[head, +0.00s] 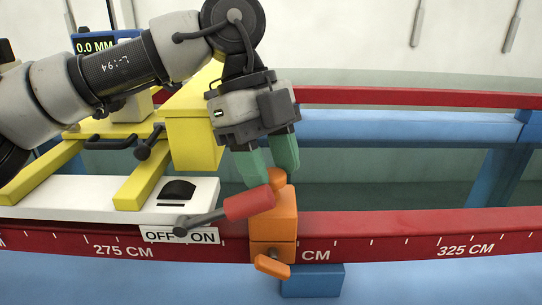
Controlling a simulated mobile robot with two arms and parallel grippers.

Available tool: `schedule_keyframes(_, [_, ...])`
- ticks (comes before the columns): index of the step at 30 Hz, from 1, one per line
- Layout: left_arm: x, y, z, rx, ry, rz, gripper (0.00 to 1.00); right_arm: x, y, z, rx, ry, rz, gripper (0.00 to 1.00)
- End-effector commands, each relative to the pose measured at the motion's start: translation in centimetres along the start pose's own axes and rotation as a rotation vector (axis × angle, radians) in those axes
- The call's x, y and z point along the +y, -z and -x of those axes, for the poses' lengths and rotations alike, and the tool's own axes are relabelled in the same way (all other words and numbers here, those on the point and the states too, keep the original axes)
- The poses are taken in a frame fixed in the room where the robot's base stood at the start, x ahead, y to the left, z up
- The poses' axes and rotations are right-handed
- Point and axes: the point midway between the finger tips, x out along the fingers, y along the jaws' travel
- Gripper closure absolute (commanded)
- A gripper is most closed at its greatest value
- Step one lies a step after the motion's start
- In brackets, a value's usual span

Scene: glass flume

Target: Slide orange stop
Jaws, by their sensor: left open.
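The orange stop (274,222) sits on the red front rail (400,228), between the 275 CM and 325 CM marks. It has an orange knob on top and a small orange lever (272,267) at its front. My left gripper (266,178) is just above the stop, with green fingers pointing down. Its fingers are apart, and the right finger is close to the stop's knob. I cannot tell whether it touches. The red handle in front hides part of the stop's left side. My right gripper is out of view.
A grey lever with a red handle (249,203) reaches up beside the stop, over an OFF/ON label (160,236). A yellow carriage (195,140) stands at left behind it. A blue block (312,281) lies below the rail. The rail to the right is clear.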

Motion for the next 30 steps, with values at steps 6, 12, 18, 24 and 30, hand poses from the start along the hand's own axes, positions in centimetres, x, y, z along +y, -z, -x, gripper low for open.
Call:
schedule_keyframes(6, [0.0, 0.0, -0.5, 0.001, 0.001, 0.0, 0.55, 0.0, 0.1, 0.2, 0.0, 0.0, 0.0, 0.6])
schedule_keyframes(12, [0.0, 0.0, -0.5, 0.001, 0.001, 0.0, 0.64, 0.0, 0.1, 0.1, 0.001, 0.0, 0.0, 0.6])
schedule_keyframes(18, [0.0, 0.0, -0.5, 0.001, 0.001, 0.0, 0.95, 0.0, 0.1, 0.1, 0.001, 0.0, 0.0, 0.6])
schedule_keyframes(24, [0.5, -0.6, -0.4, 0.001, 0.004, 0.002, 1.0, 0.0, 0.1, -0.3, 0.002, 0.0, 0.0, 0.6])
schedule_keyframes(30, [2.7, -2.6, 0.4, 0.001, 0.005, 0.002, 1.0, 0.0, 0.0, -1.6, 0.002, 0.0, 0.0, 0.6])
